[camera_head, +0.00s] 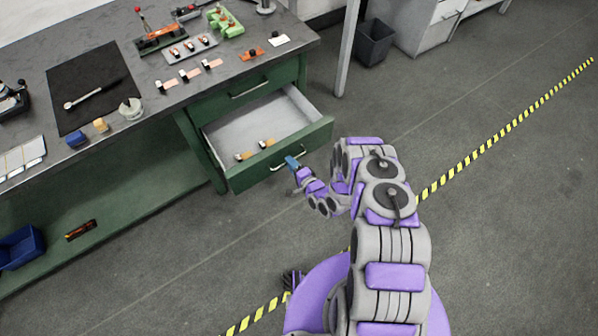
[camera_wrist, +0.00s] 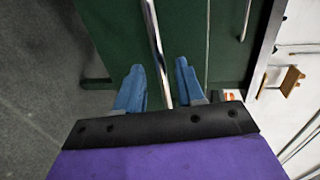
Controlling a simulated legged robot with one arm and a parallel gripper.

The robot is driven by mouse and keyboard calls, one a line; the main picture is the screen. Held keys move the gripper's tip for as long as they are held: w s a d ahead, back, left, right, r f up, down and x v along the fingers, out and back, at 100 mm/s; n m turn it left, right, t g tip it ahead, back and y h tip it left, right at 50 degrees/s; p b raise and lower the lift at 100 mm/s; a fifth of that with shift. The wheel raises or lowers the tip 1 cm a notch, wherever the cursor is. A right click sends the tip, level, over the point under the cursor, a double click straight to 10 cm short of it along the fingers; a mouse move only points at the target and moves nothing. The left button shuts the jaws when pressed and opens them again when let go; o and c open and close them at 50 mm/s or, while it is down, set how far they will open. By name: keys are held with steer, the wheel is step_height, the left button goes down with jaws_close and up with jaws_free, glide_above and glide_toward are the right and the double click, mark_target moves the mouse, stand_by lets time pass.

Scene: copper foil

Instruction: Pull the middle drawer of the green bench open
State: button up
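The green bench's middle drawer (camera_head: 245,178) stands pulled out below a shut top drawer (camera_head: 225,97). Its pale interior is visible, with two small yellowish pieces (camera_head: 266,143) inside. My gripper (camera_head: 291,162) is at the silver handle (camera_head: 277,167) on the drawer's front. In the wrist view, my gripper's blue fingers (camera_wrist: 158,72) stand apart, one on each side of a silver handle bar (camera_wrist: 153,35). Gaps show between the bar and the fingers, so the gripper looks open around it. The ends of the bar are out of view or hidden by the gripper.
The bench top (camera_head: 215,85) holds a dark mat (camera_head: 92,85) and several small parts. A blue bin (camera_head: 20,247) is on the lower shelf at left. A dark waste bin (camera_head: 374,42) stands behind a pale post (camera_head: 347,50). The floor right of my arm is clear.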

steer(key=p+v, duration=0.2)
steer(key=v, duration=1.5)
steer(key=shift+p, duration=0.3)
steer(key=shift+f, duration=0.1)
